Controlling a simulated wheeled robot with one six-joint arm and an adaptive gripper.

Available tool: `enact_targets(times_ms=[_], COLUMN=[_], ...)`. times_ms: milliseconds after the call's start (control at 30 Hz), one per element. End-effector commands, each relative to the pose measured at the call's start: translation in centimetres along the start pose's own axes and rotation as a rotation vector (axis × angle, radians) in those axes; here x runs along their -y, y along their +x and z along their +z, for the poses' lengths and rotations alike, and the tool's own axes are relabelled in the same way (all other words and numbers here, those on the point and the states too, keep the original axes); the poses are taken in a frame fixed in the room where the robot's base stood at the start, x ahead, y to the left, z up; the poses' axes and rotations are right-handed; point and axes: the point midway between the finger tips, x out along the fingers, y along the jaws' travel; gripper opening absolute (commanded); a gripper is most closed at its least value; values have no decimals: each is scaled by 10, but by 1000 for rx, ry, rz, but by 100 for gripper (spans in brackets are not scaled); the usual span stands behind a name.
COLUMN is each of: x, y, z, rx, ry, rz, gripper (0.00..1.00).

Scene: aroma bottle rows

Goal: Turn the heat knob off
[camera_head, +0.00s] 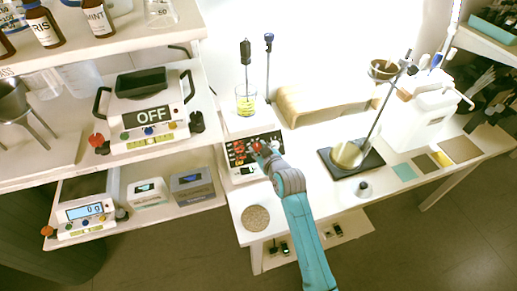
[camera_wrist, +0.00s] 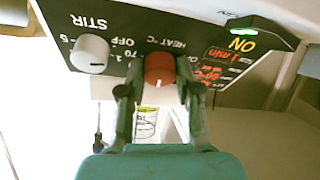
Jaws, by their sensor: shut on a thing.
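The red heat knob (camera_wrist: 159,69) sits on the black front panel (camera_wrist: 125,33) of the hotplate stirrer, below the upside-down "HEAT °C" lettering in the wrist view. My gripper (camera_wrist: 160,88) is shut on the knob, one finger on each side. A white mark shows on the knob's lower face. The white stir knob (camera_wrist: 90,54) is to the left and untouched. In the head view, my gripper (camera_head: 258,149) is at the panel (camera_head: 236,152), and the knob is mostly hidden.
A glass beaker (camera_head: 246,100) with yellow liquid stands on the stirrer. A flask on a dark stand base (camera_head: 340,174) is further right. A round cork mat (camera_head: 255,218) lies in front. Shelves with scales (camera_head: 90,212) are on the left.

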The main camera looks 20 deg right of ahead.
Motion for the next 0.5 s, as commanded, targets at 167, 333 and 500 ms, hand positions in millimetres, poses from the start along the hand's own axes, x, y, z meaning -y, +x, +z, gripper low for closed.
enact_targets(times_ms=[167,333,500], x=[-2,-2,-3], y=[0,0,0], z=[1,0,0], rx=[2,1,1], ry=[-158,-312,-466], rz=[-51,-100,-149], gripper=[0,0,0])
